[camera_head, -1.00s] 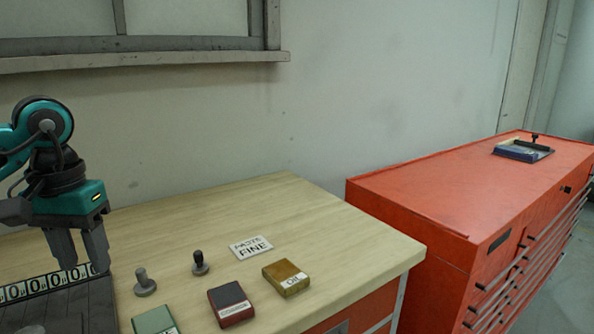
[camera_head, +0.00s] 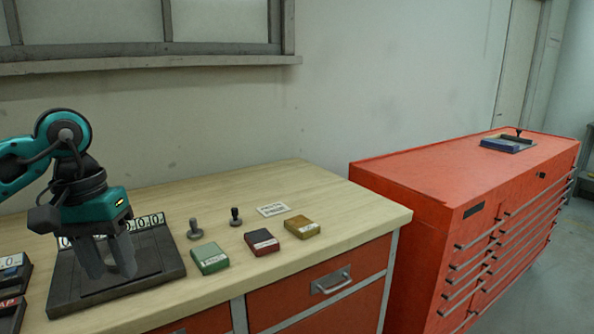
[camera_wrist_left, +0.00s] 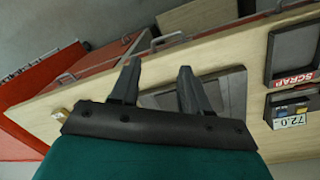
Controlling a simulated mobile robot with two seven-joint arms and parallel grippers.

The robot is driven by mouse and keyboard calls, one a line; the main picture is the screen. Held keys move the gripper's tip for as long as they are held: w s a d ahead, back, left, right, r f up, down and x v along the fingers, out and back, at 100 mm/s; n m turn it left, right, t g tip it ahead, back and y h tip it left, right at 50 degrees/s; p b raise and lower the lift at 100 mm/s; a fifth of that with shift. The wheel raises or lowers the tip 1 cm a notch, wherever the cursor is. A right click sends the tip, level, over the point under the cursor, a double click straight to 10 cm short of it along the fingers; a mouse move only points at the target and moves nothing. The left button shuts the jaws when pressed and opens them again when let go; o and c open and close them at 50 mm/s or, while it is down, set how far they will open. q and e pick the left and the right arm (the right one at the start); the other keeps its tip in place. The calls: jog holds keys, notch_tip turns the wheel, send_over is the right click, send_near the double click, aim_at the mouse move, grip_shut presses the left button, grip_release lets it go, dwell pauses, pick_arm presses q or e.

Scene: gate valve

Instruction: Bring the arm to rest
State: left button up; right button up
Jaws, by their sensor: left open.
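My left gripper (camera_head: 108,262) points down in front of the dark plate (camera_head: 167,262) with a row of number tiles, at the left of the workbench. Its two dark fingers are apart, with nothing between them. In the left wrist view the open fingers (camera_wrist_left: 158,88) also show empty, with the grey plate (camera_wrist_left: 228,92) behind them. From the head view I cannot tell how high the fingertips are above the plate. My right gripper is in neither view.
On the wooden bench (camera_head: 335,205) stand a green box (camera_head: 209,258), a dark red box (camera_head: 261,241), a yellow-brown box (camera_head: 302,226), two small knobbed stamps (camera_head: 195,229) and a white card (camera_head: 273,210). A red tool cabinet (camera_head: 440,180) stands right. A SCRAP tray (camera_wrist_left: 292,55) lies at the wrist view's right.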

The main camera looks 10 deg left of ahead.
pick_arm(q)
jog(key=d+f+n+t+h, duration=0.2)
jog(key=d+n+t+h, duration=0.1)
jog(key=d+n+h, duration=0.9)
jog(key=d+f+n+t+h, duration=0.2)
jog(key=d+n+h, duration=0.5)
jog(key=d+n, duration=0.7)
jog(key=w+a+f+n+t+y, duration=0.1)
jog(key=a+f+n+t+y, duration=0.2)
jog(key=f+n+t+y, duration=0.75)
jog(key=w+a+f+n+t+y, duration=0.1)
jog(key=a+f+n+t, duration=0.15)
jog(key=n, duration=1.45)
jog(key=s+a+f+n+g+y, duration=0.2)
jog(key=s+f+n, duration=0.4)
jog(key=f, duration=0.3)
jog(key=s+a+f+n+g+y, duration=0.3)
jog(key=s+f+n+g+y, duration=0.1)
jog(key=f+n, duration=0.4)
jog(key=shift+s+a+f+g+y, duration=0.25)
jog(key=shift+s+f+g+y, duration=0.25)
jog(key=shift+s, duration=0.5)
